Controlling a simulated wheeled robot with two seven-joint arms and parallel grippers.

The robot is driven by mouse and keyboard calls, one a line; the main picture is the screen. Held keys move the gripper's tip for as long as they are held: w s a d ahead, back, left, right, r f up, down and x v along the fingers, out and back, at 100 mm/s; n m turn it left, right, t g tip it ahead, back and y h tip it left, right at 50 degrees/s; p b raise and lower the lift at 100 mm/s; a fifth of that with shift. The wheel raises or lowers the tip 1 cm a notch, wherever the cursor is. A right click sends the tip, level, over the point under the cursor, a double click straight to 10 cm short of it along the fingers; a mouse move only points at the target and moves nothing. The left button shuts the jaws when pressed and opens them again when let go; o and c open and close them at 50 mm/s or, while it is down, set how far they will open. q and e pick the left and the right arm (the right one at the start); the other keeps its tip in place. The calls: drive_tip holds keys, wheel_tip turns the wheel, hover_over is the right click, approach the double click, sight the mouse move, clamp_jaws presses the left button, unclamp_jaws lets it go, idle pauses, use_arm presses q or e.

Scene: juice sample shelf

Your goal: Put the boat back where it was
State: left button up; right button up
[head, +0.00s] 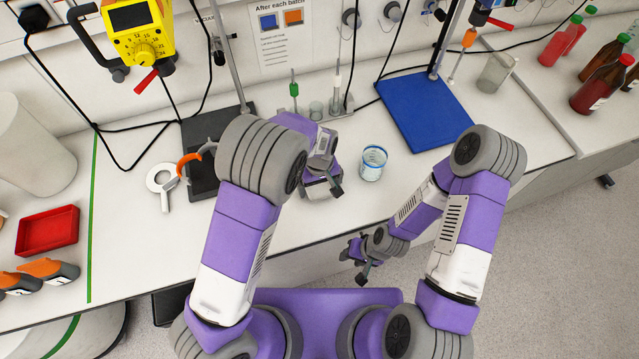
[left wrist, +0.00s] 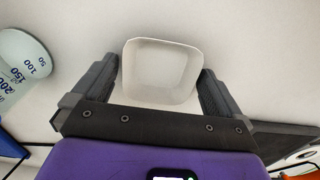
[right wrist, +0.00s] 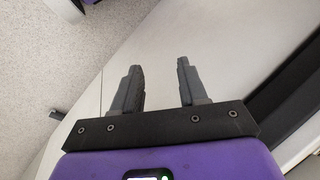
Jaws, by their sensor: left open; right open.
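The boat, a small white square dish with rounded corners, shows in the left wrist view (left wrist: 160,75) between the two fingers of my left gripper (left wrist: 158,85). The fingers are open on either side of it; I cannot tell whether they touch it. In the head view my left gripper (head: 321,188) is over the white bench, left of a beaker, and mostly hides the boat. My right gripper (head: 354,265) is open and empty, low beside the front edge of the bench; its fingers (right wrist: 157,90) also show apart in the right wrist view.
A beaker with blue markings (head: 373,163) stands just right of my left gripper. A blue mat (head: 425,112) lies at the back right, and a dark stand base (head: 205,150) and a white ring piece (head: 163,183) lie to the left. A red tray (head: 47,231) is at far left.

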sight(319, 187)
use_arm(q)
drive_tip(key=shift+r, duration=0.15)
drive_tip(key=shift+r, duration=0.3)
wheel_tip(319, 187, up, 12)
drive_tip(key=p, duration=0.1)
drive_tip(key=shift+f, duration=0.25)
